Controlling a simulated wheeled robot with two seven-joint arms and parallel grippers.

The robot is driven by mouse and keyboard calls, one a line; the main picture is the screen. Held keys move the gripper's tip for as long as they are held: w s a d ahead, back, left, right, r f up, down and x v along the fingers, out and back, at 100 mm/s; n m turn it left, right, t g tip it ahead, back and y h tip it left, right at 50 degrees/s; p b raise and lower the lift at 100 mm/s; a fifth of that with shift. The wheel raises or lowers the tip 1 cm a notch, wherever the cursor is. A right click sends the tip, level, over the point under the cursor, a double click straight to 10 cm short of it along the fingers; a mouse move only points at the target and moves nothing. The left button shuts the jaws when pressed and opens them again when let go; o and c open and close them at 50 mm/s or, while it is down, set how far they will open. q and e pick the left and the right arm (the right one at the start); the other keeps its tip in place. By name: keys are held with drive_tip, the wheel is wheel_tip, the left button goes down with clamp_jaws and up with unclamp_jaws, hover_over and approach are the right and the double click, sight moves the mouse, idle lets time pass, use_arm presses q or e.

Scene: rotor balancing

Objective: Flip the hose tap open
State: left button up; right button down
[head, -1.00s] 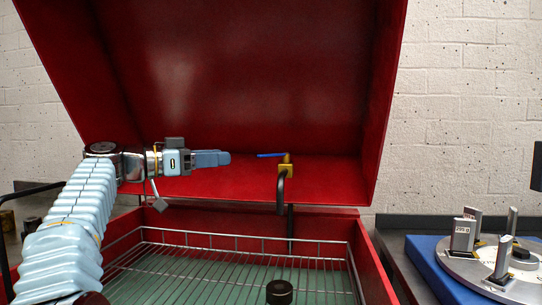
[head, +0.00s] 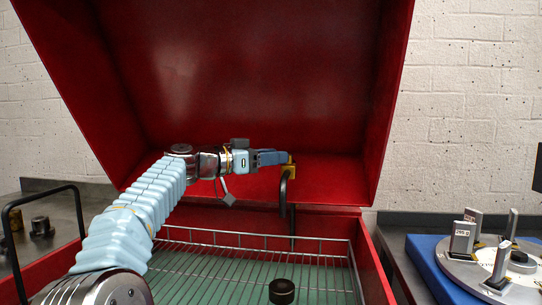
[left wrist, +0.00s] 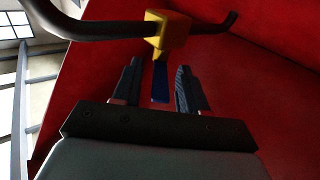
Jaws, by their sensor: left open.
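The hose tap has a yellow body (head: 290,168) with a black curved spout (head: 284,192) hanging down, mounted at the back of the red cabinet. In the left wrist view the yellow body (left wrist: 168,32) shows with its blue lever (left wrist: 160,82) pointing toward me. My left gripper (head: 284,158) is at the tap and hides the lever in the head view. In the left wrist view the left gripper (left wrist: 157,85) is open, one finger on each side of the lever, with visible gaps. My right gripper is not in view.
The red cabinet's raised lid (head: 260,80) stands over a wire basket (head: 225,238) with a small black cylinder (head: 281,290) in it. A round metal disc (head: 470,268) with upright weights sits on a blue mat at right.

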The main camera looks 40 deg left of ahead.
use_arm(q)
clamp_jaws()
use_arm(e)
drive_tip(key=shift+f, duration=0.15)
